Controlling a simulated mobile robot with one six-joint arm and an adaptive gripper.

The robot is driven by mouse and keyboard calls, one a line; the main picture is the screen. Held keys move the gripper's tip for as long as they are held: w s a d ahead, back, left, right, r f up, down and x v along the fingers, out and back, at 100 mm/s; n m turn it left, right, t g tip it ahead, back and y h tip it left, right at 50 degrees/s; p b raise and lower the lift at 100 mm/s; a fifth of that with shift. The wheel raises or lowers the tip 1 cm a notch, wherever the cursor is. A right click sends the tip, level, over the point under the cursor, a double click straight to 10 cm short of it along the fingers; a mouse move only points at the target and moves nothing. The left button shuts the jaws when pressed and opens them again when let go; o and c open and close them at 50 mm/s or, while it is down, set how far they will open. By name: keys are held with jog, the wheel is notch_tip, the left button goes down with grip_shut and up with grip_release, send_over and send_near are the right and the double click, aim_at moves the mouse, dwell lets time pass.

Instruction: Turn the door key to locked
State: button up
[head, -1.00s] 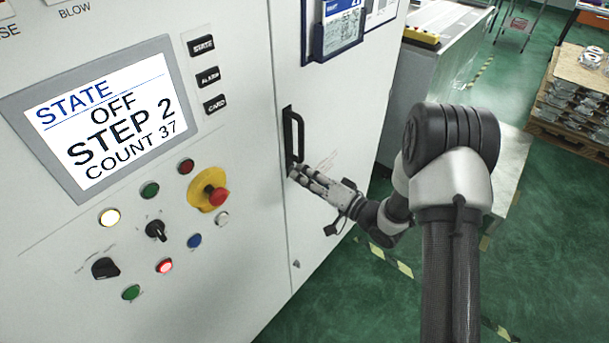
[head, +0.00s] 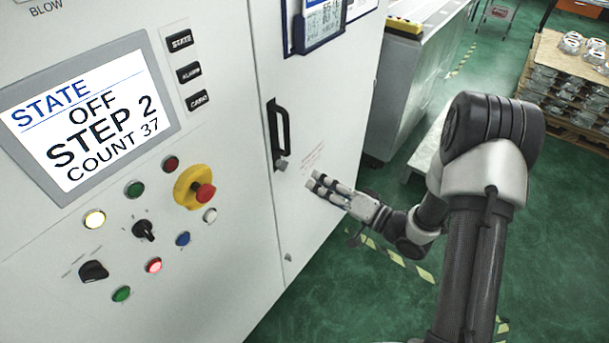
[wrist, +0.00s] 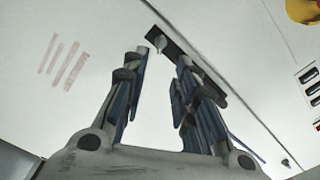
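The door key (head: 281,165) is a small grey piece at the lower end of the black door handle (head: 284,128) on the pale cabinet door (head: 335,120). It also shows in the wrist view (wrist: 160,43), on a dark plate just beyond my fingertips. I cannot tell from its angle whether it is locked. My gripper (head: 316,186) is below and to the right of the key in the head view, apart from it. In the wrist view my gripper (wrist: 167,58) has its two fingers spread with nothing between them.
Left of the door, the control panel has a screen (head: 85,112) reading STATE OFF, STEP 2, COUNT 37. A yellow-and-red emergency button (head: 200,190) and several smaller buttons and switches sit below it. A pallet of castings (head: 570,85) stands at the far right. Green floor is open behind my arm.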

jog(key=shift+v, duration=1.25)
jog(key=w+d+r+n+h, duration=0.2)
jog(key=w+d+r+h, duration=0.2)
jog(key=w+h, duration=0.25)
jog(key=s+d+r+h+b, duration=0.2)
jog(key=s+d+r+h, duration=0.3)
jog(key=d+r+h, duration=0.3)
jog(key=s+a+r+g, duration=0.1)
jog(key=s+a+g, duration=0.1)
jog(key=s, duration=1.2)
jog(key=s+a+r+g, duration=0.1)
jog(key=s+a+g, duration=0.2)
jog(key=s, duration=1.1)
jog(key=shift+a+g+b, duration=0.25)
jog(key=shift+g+b, duration=0.05)
jog(key=shift+g, duration=0.4)
